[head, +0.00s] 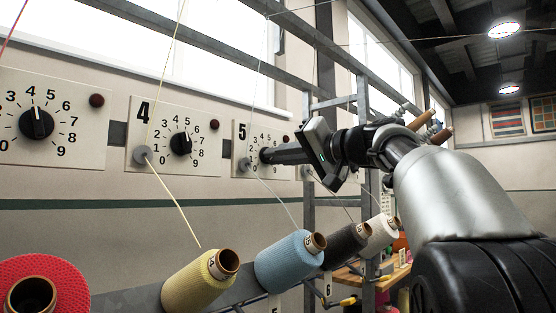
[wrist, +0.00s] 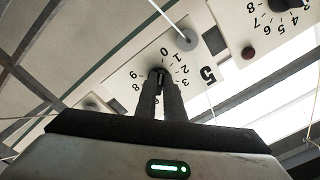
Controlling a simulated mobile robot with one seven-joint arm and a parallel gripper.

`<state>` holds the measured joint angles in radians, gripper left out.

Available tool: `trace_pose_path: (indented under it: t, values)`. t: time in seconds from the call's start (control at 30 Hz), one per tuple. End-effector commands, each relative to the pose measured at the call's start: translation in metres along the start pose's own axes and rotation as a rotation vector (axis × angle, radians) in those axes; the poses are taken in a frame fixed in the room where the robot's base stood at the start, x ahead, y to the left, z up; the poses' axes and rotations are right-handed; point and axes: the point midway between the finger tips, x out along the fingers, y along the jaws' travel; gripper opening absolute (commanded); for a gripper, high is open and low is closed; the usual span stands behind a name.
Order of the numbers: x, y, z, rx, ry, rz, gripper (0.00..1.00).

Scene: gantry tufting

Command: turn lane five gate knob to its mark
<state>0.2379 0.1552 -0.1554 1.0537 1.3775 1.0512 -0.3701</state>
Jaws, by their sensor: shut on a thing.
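The lane five plate (head: 240,131) is a pale panel on the wall with a black "5" and a numbered dial. Its gate knob (wrist: 159,71) is a small dark knob at the dial's middle, mostly hidden by the fingers. My gripper (head: 266,155) reaches in from the right and is shut on this knob. In the wrist view, where the plate (wrist: 197,55) appears turned over, both fingers of my gripper (wrist: 160,82) lie on either side of the knob. The knob's pointer direction cannot be made out, and no separate target mark can be told apart.
The lane four knob (head: 181,144) and another numbered dial stand to the left. A grey thread guide (head: 246,165) is beside the held knob. A blue thread cone (head: 285,258) and a yellow cone (head: 192,283) sit below, with thin threads running up. A metal frame stands behind my arm.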

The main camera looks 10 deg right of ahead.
Motion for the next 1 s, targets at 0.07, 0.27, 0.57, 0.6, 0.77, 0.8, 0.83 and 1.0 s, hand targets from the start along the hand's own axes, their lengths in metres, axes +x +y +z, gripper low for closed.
trace_pose_path:
  t: [0.07,0.27,0.57,0.6,0.77,0.8,0.83,1.0]
  values:
    - [0.0,0.001,0.001,-0.007,-0.002,0.002,0.0]
    - [0.0,0.001,0.001,-0.01,-0.002,0.002,0.0]
    - [0.0,0.001,0.001,-0.01,-0.002,0.002,0.27]
    - [0.0,0.001,0.0,-0.009,-0.001,0.001,0.27]
    - [0.0,0.001,0.0,-0.009,-0.001,0.001,0.27]
    - [0.0,0.001,0.0,-0.009,-0.001,0.001,0.27]
    - [-0.001,0.0,0.0,-0.009,-0.001,0.001,0.27]
    - [-0.015,0.0,-0.001,-0.01,0.002,0.003,0.27]
